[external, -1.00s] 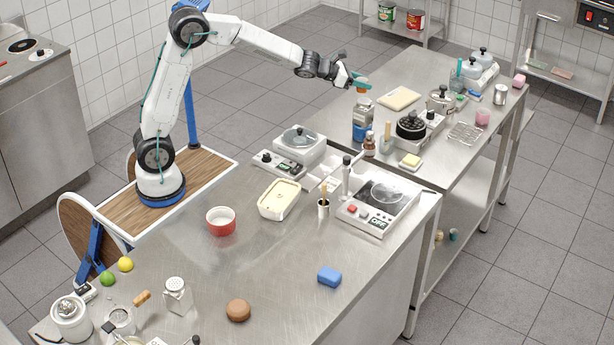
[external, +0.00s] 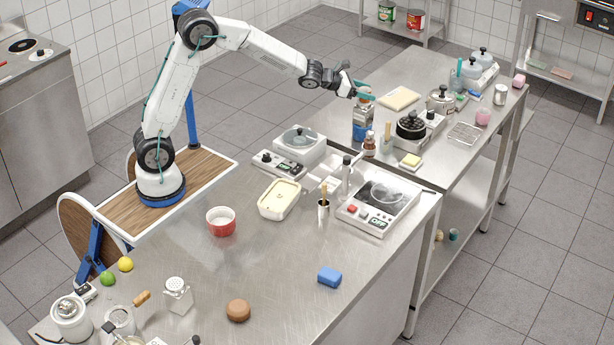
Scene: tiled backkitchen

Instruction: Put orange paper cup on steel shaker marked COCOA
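My gripper (external: 363,91) has teal fingers and is over the left edge of the back steel table, just above a tall clear container (external: 360,128) with a blue lower part. A small orange patch, possibly the orange paper cup (external: 364,90), shows at the fingers. It is mostly hidden, and I cannot tell whether the fingers grip it. A steel shaker with a perforated top (external: 177,298) stands upright on the front table. No COCOA marking is readable on it.
Close by the gripper stand a brown bottle (external: 369,145), a cutting board (external: 398,98) and a black round pan (external: 411,125). The front table holds a red bowl (external: 221,222), a cream tub (external: 280,200) and a blue sponge (external: 329,277). Its middle is largely clear.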

